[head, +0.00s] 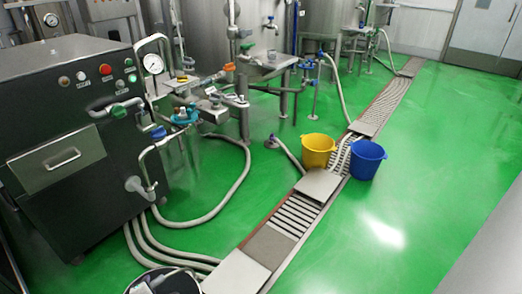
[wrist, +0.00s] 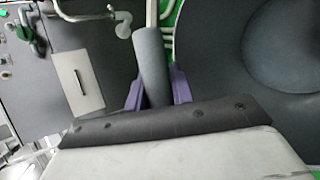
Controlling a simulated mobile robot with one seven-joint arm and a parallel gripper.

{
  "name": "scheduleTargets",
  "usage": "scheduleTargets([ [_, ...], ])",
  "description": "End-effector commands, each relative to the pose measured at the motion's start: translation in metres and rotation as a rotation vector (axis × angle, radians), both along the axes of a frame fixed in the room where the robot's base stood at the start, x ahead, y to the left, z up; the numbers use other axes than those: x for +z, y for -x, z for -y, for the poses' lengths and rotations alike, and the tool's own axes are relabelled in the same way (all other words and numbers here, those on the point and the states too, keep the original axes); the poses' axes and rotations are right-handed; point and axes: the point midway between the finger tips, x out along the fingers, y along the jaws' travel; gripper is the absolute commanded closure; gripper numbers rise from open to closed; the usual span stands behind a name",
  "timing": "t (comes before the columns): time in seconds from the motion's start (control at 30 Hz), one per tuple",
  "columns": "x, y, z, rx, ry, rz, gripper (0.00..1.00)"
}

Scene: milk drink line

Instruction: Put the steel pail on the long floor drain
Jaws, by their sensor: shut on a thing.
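The steel pail (wrist: 287,50) fills the right of the wrist view as a wide grey round shape, cut by the frame edge. My gripper (wrist: 156,92) has purple fingers shut on either side of a grey cylindrical grip, which looks like the pail's handle. In the head view, a round rim at the bottom edge looks like the same pail (head: 134,279), mostly cut off; I cannot make out my fingers there. The long floor drain (head: 295,214) runs from bottom centre to the far upper right, with slotted grating and flat plates along it.
A dark machine (head: 70,140) and hoses (head: 240,180) take up the left. Green floor (head: 430,170) right of the drain is clear.

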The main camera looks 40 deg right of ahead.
Motion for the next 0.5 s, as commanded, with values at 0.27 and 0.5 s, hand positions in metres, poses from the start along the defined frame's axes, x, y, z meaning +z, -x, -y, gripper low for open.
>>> scheduleTargets([
  [0.27,0.053,-0.008,0.007,-0.25,-0.003,0.019,1.0],
  [0.5,0.091,0.001,0.017,-0.47,-0.004,0.016,1.0],
])
